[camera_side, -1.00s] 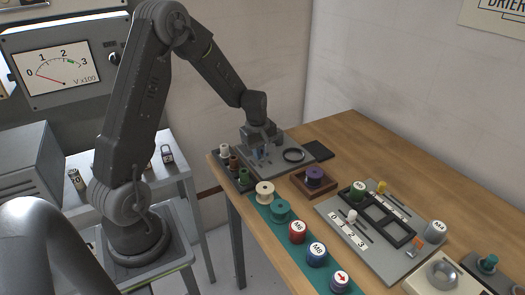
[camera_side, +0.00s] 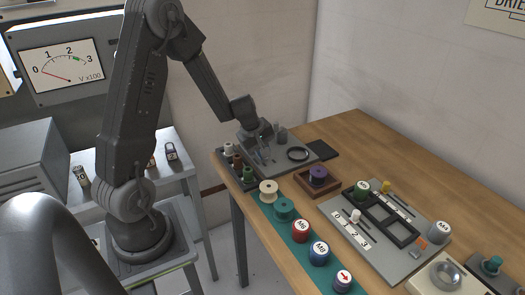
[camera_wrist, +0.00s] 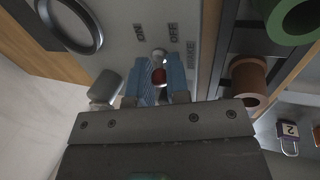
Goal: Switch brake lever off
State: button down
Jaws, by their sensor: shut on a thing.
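The brake panel is a grey plate (camera_side: 306,149) at the far left end of the wooden table, with a black ring on it. In the wrist view the plate (camera_wrist: 125,20) carries the words ON, OFF and BRAKE. A pale round knob shows just beyond the red part. In the side view my gripper (camera_side: 262,152) is low over the panel, and the lever is too small there to judge its position.
A rack of small spools (camera_side: 238,165) stands close left of the panel. A purple spool (camera_side: 318,174) sits in a wooden tray nearer the camera. Several spools (camera_side: 300,230) line a green strip. A grey slider board (camera_side: 350,230) is further right. A padlock (camera_wrist: 288,138) shows at lower right.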

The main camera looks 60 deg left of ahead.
dwell(0.5)
jog(key=c, duration=1.1)
grip_release()
jog(key=shift+r, duration=0.1)
jog(key=v, duration=1.3)
jog(key=shift+r, duration=0.35)
jog(key=shift+s, duration=0.15)
jog(key=s+d+r+m+t, duration=0.1)
jog(key=s+d+r+m, duration=0.3)
jog(key=d+m, duration=0.5)
jog(key=s+d+r+m, duration=0.4)
jog(key=s+d+m, duration=0.5)
jog(key=d, duration=0.2)
jog(key=shift+d+t, duration=0.2)
jog(key=shift+t, duration=0.2)
